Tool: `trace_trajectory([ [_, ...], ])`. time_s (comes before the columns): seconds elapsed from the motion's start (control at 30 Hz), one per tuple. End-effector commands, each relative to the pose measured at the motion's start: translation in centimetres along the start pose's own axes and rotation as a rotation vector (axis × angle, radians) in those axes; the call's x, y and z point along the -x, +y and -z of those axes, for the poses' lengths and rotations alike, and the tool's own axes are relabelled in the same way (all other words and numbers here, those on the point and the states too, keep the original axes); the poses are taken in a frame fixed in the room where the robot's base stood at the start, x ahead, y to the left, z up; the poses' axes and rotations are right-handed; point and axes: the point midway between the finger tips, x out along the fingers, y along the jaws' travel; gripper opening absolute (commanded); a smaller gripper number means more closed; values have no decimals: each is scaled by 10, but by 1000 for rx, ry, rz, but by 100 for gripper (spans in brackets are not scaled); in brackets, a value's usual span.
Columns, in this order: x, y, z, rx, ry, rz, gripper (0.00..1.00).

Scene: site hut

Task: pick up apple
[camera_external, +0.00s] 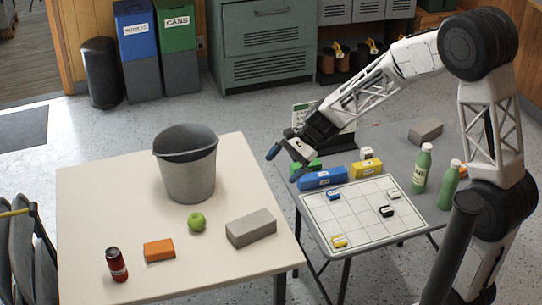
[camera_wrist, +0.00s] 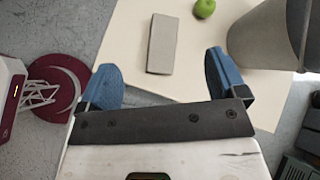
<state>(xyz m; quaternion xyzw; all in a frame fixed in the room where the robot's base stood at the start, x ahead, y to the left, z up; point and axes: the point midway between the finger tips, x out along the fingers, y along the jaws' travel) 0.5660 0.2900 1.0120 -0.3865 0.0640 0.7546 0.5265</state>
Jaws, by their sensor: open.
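A green apple (camera_external: 197,222) lies on the cream table (camera_external: 100,200), in front of the grey bucket and left of a grey block. In the wrist view the apple (camera_wrist: 204,8) shows at the top edge, beyond my fingers. My gripper (camera_external: 282,163) is in the air near the gap between the two tables, to the right of the bucket and away from the apple. In the wrist view my gripper (camera_wrist: 168,82) has its two blue fingers wide apart with nothing between them.
The grey bucket (camera_external: 188,178) stands behind the apple. A grey block (camera_external: 251,228), an orange block (camera_external: 159,250) and a red can (camera_external: 117,265) share the table. A grey table (camera_external: 395,150) at right holds a whiteboard (camera_external: 350,222), green bottles (camera_external: 422,168) and coloured blocks.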

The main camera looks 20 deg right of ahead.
Motion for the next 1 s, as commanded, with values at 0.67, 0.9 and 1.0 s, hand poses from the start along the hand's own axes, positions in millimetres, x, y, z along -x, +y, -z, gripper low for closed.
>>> trace_trajectory([
  [0.67, -174, -81, 65, -537, -244, 120, 91],
  [0.9, -227, -94, 89, -700, -301, 156, 91],
  [1.0, -240, -96, 95, -739, -314, 166, 91],
])
